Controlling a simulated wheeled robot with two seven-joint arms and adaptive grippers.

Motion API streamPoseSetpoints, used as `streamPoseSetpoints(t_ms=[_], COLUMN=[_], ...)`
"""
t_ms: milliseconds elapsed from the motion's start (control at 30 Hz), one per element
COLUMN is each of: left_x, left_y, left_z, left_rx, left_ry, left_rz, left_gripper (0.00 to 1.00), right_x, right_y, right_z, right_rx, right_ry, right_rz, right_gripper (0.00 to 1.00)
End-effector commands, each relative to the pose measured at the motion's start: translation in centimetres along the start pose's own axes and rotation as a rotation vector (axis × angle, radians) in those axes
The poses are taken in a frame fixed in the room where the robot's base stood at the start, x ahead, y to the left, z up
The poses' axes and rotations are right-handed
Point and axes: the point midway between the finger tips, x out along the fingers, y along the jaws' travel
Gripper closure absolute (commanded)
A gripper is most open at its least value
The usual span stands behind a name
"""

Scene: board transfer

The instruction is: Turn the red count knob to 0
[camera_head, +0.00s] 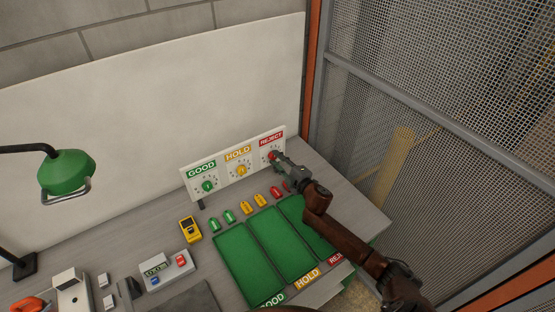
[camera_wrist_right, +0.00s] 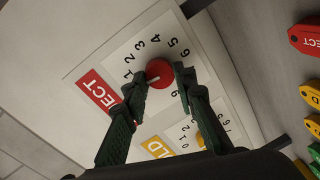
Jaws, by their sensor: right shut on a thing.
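The red count knob (camera_wrist_right: 161,70) is on the white REJECT dial in the right wrist view. Its white mark lies on the lower-left part of its face, towards the left finger. Printed digits 1 to 6 show around it, and a 9 shows below; the left finger hides the dial at the lower left, and I cannot read a 0 there. My right gripper (camera_wrist_right: 160,87) is shut on the knob, one finger on each side. In the head view the right gripper (camera_head: 280,163) reaches the REJECT dial at the panel's right end, largely covering the knob. My left gripper is not in view.
The white panel (camera_head: 222,182) also carries a green GOOD knob (camera_head: 208,186) and a yellow HOLD knob (camera_head: 241,170). Several coloured tags lie before it, with green trays (camera_head: 245,262) nearer. A yellow device (camera_head: 189,229) and a green lamp (camera_head: 66,172) stand left. Wire mesh is at right.

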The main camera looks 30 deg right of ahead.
Motion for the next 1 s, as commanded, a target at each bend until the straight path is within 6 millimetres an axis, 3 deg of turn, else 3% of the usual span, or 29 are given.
streamPoseSetpoints(t_ms=[400, 933, 967, 1000], left_x=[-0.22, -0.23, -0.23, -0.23], left_y=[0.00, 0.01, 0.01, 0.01], left_z=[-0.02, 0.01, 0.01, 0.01], left_rx=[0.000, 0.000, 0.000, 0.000], left_ry=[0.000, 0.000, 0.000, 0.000], left_rz=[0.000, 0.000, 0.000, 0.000], left_gripper=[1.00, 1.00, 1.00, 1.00], right_x=[0.03, 0.02, 0.02, 0.02], right_y=[-0.02, -0.08, -0.08, -0.07], right_z=[-0.18, -0.17, -0.18, -0.17], right_rx=[-0.175, -0.196, -0.196, -0.196], right_ry=[-0.014, -0.016, -0.016, -0.016], right_rz=[0.003, 0.003, 0.003, 0.003], right_gripper=[0.99, 0.99, 0.73, 0.71])
